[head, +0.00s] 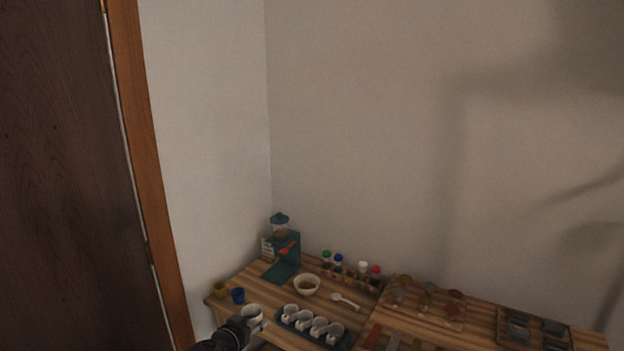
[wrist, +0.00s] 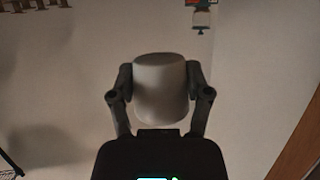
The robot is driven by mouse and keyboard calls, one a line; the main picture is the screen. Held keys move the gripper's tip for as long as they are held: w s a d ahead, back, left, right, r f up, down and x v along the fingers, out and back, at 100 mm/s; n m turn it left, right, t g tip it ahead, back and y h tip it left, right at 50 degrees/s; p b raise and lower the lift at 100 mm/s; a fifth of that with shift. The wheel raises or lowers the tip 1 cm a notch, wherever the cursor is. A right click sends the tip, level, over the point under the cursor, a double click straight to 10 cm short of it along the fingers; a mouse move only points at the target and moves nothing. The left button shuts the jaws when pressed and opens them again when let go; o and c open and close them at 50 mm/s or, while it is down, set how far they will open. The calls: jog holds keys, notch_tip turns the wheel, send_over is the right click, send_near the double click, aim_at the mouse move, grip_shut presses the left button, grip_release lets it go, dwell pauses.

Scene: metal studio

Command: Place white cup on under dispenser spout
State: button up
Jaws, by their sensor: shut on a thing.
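A white cup (wrist: 160,88) is clamped between the two dark fingers of my gripper (wrist: 160,85) in the wrist view. In the head view my gripper (head: 246,325) is at the table's front left, with the white cup (head: 252,312) at its tip. The teal dispenser (head: 286,247) stands at the back left corner of the table, with a clear hopper, a red-orange lever and a flat teal base (head: 281,272). The cup is in front of the dispenser and apart from it. The spout is too small to make out.
A yellow cup (head: 220,288) and a blue cup (head: 238,295) stand at the left edge. A white bowl (head: 307,285), a white spoon (head: 345,301) and a dark tray (head: 341,343) of several white cups lie to the right. A rack (head: 349,278) with colored-cap bottles stands behind.

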jog(key=shift+r+p, duration=0.45)
jog(key=shift+r, duration=0.35)
jog(key=shift+s, duration=0.1)
dwell(0.4)
